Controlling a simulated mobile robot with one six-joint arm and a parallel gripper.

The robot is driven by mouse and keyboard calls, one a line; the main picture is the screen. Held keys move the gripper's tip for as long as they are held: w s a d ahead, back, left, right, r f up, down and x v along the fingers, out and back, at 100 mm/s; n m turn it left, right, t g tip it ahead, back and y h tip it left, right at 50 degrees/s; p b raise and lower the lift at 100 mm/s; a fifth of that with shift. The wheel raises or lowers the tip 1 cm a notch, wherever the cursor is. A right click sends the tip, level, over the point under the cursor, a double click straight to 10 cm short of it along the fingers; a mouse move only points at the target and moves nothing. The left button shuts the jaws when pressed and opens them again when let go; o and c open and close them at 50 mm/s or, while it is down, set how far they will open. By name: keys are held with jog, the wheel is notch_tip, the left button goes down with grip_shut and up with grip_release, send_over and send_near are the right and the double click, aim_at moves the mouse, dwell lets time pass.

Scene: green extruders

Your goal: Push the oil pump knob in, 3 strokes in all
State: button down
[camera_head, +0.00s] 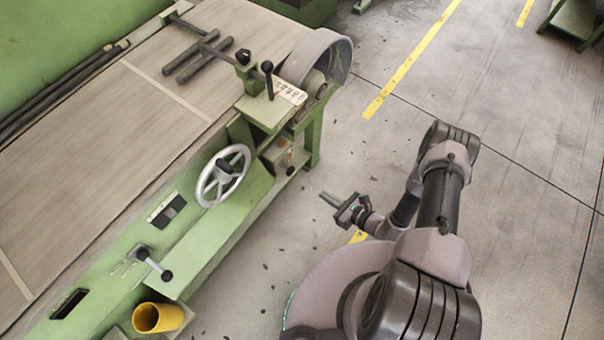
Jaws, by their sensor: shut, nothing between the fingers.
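The green machine carries a small oil pump box (279,154) low under its right end, behind the handwheel. A small dark knob (290,157) with a brassy part sits on the box's front side; it looks like the oil pump knob, but it is too small to tell how far in it is. My gripper (325,197) is shut and empty. It is in the open to the lower right of the knob, clearly apart from it, with its fingers pointing left toward the machine.
A silver handwheel (223,175) stands out left of the knob. Ball-topped levers (268,79) rise above it. A crank handle (153,263) and a yellow cup (158,317) are at the lower left. The floor (400,120) right of the machine is clear.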

aim_at(287, 169)
jog(key=r+b+x, duration=0.1)
jog(key=b+x, duration=0.4)
jog(key=x, duration=0.8)
jog(key=shift+w+a+r, duration=0.25)
jog(key=shift+w+a, duration=0.25)
